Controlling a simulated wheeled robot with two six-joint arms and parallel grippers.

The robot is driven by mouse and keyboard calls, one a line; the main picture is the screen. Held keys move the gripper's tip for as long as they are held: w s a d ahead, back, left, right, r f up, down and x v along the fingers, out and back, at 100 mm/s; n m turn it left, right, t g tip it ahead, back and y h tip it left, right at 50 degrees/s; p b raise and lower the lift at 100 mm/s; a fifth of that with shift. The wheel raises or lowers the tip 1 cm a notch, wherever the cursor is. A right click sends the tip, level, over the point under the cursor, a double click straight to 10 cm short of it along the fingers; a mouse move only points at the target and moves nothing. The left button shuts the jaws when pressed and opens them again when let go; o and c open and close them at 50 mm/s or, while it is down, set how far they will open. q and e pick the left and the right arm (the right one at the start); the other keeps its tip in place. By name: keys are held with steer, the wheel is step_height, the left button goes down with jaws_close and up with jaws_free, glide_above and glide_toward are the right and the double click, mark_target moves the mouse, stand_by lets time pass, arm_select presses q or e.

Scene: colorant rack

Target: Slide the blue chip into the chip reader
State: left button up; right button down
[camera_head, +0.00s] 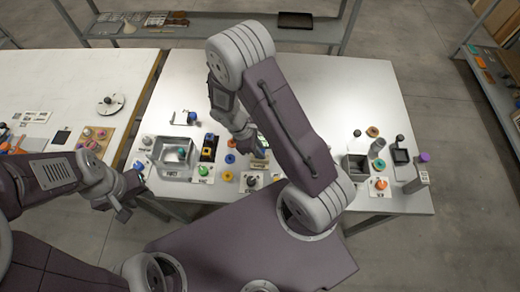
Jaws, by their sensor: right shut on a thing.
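My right gripper (256,150) reaches down over the middle of the white table and is shut on a small blue piece (260,154), which looks like the blue chip. The arm and fingers hide much of it. A pale green and dark panel beside the fingers may belong to the chip reader, but it is mostly covered and I cannot tell. I cannot tell whether the blue piece touches anything. My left gripper (125,212) hangs near the table's front left edge, apart from the objects; its fingers are too small to read.
A dark square container (355,167) stands to the right. The table's back is clear.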

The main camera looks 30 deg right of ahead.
steer(key=shift+f+b, duration=0.6)
steer(key=shift+f, duration=0.25)
steer(key=c, duration=1.3)
jaws_free()
steer(key=shift+r, duration=0.1)
steer(key=v, duration=0.9)
steer(key=s+r+m+t+y, duration=0.3)
steer(key=s+r+m+y, duration=0.1)
steer(key=m, duration=0.8)
steer(key=shift+s+d+r+t, duration=0.35)
steer(key=shift+s+r, duration=0.3)
steer(key=shift+s, duration=0.25)
